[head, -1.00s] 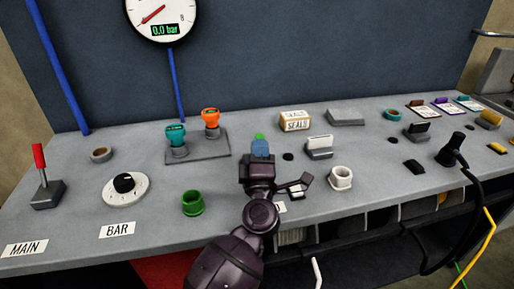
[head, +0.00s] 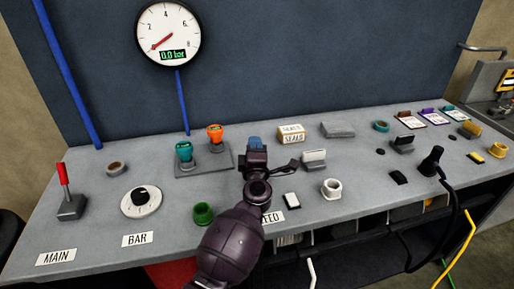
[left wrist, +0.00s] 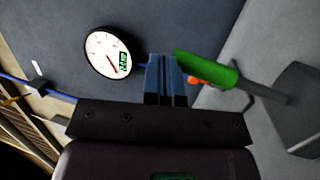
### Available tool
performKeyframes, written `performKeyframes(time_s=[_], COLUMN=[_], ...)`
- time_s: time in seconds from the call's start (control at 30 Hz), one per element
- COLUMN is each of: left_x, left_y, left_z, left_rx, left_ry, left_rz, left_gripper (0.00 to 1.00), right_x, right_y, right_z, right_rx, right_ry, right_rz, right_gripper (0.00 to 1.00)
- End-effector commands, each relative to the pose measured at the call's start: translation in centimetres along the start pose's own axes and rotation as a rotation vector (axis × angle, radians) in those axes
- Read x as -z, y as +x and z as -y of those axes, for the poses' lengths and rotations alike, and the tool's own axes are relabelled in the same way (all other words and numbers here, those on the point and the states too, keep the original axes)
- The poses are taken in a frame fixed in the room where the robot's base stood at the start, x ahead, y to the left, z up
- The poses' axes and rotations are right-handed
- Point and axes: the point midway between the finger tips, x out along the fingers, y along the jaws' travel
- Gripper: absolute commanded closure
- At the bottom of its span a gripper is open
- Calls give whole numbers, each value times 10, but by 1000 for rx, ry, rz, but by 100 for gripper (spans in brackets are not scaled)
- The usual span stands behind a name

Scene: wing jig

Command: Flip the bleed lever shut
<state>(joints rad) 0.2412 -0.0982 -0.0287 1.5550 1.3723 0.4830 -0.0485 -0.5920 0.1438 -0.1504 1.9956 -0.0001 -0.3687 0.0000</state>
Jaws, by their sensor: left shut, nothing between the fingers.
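The bleed lever's green handle (left wrist: 207,68) shows in the left wrist view, on a thin rod from a grey block (left wrist: 292,108). My left gripper (left wrist: 160,80) is shut and empty, its blue fingertips right beside the green handle's end; I cannot tell whether they touch. In the head view my left gripper (head: 255,143) is over the middle of the bench, and it and its arm hide the lever. The partly covered label (head: 272,217) reads "EED". My right gripper is not in view.
The grey bench (head: 105,210) carries a red MAIN lever (head: 65,178), a BAR dial (head: 141,201), a green cup (head: 203,213), teal (head: 184,151) and orange (head: 215,133) fittings, and a white ring (head: 332,188). The gauge (head: 168,34) reads 0.0 bar.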

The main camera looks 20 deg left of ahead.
Motion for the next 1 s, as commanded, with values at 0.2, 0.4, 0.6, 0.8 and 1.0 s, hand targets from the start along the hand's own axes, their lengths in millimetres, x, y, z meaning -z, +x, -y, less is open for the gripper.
performKeyframes(time_s=[0.2,0.4,0.6,0.8,1.0], left_x=[4,7,9,10,10], left_y=[24,39,47,50,51], left_z=[6,12,17,20,20], left_rx=[0,0,0,0,0], left_ry=[2,1,1,1,1], left_rz=[0,1,1,1,0], left_gripper=[100,100,100,100,100], right_x=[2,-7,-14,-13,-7], right_y=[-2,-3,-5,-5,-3], right_z=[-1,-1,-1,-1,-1], right_rx=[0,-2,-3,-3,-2], right_ry=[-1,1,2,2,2], right_rz=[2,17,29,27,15], right_gripper=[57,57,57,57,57])
